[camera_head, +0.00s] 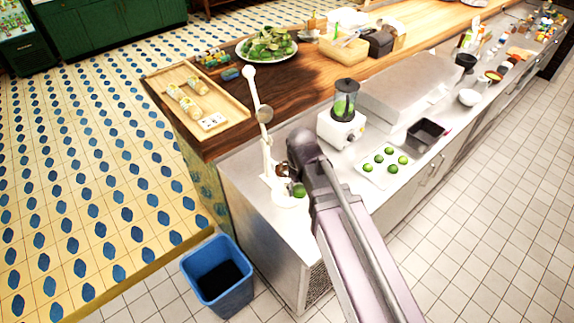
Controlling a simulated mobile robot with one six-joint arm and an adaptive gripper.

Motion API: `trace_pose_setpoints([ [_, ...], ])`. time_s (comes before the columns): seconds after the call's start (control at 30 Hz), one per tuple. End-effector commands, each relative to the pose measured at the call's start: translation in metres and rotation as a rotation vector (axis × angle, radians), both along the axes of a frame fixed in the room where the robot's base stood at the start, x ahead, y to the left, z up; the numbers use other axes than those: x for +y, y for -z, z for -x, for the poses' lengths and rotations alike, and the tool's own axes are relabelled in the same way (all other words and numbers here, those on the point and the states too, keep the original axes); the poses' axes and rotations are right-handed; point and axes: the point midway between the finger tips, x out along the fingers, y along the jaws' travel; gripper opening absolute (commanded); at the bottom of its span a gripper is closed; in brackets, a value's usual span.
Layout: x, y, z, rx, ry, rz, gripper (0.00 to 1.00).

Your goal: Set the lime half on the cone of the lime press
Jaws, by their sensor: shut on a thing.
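The white lime press (268,145) stands at the near left end of the steel counter, its long lever raised up and slightly left. Its cone is hidden behind my arm and gripper. My gripper (291,180) is low beside the press, mostly hidden by my own arm. It is shut on a green lime half (299,190), which shows just below the arm's end, close to the press's base. I cannot tell whether the lime half touches the press.
A white tray (370,179) with several limes lies right of my arm. A blender (343,117) stands behind it, and a black container (425,134) sits farther right. A wooden tray (179,84) lies on the wooden counter. A blue bin (217,277) stands on the floor.

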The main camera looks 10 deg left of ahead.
Motion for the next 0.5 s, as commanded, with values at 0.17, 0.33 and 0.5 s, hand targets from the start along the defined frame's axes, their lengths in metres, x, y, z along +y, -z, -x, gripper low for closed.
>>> trace_pose_setpoints([
  [0.17, 0.013, 0.003, -0.026, 0.0, 0.0, 0.0, 0.5],
  [0.33, 0.027, 0.006, -0.056, 0.0, 0.0, 0.0, 0.5],
  [0.5, 0.04, 0.009, -0.085, 0.0, 0.0, 0.0, 0.5],
])
